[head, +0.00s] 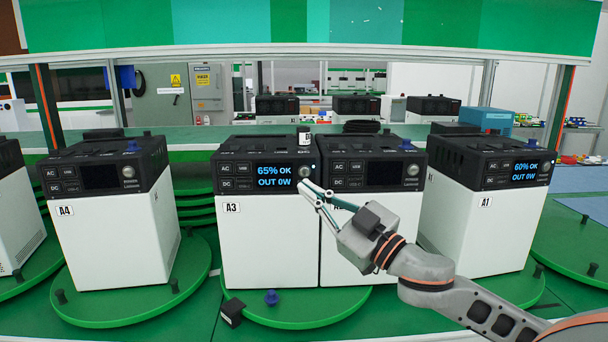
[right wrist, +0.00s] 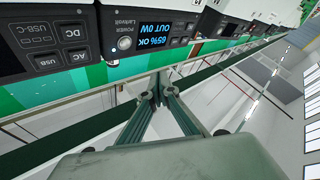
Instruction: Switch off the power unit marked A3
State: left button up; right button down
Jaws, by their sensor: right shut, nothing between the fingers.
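The power unit marked A3 (head: 265,250) has a white body and a black top panel. Its screen (head: 274,176) is lit and reads 65% OK, OUT 0W. A round power button (head: 304,172) sits right of the screen; the button also shows in the right wrist view (right wrist: 124,43), where the panel appears upside down. My right gripper (head: 303,186) is shut and empty, with its tips just below the button in the head view. In the right wrist view its tips (right wrist: 156,92) appear apart from the panel; contact is not clear. My left gripper is not in view.
A unit with a dark screen (head: 382,175) stands against A3's right side, its label mostly hidden by my gripper. Unit A4 (head: 110,240) is dark; unit A1 (head: 470,240) is lit at 60%. A small white-and-black item (head: 304,137) stands on top near A3's right edge.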

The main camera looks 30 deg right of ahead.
aim_at(305, 172)
pick_arm(q)
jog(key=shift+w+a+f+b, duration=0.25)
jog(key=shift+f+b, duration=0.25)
jog(key=shift+b, duration=0.25)
pick_arm(e)
jog(key=w+d, duration=0.4)
jog(key=w, duration=0.2)
jog(key=shift+w, duration=0.2)
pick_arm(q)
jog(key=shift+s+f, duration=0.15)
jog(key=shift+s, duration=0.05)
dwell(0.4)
pick_arm(e)
jog(key=shift+w+d, duration=0.15)
jog(key=shift+w, duration=0.15)
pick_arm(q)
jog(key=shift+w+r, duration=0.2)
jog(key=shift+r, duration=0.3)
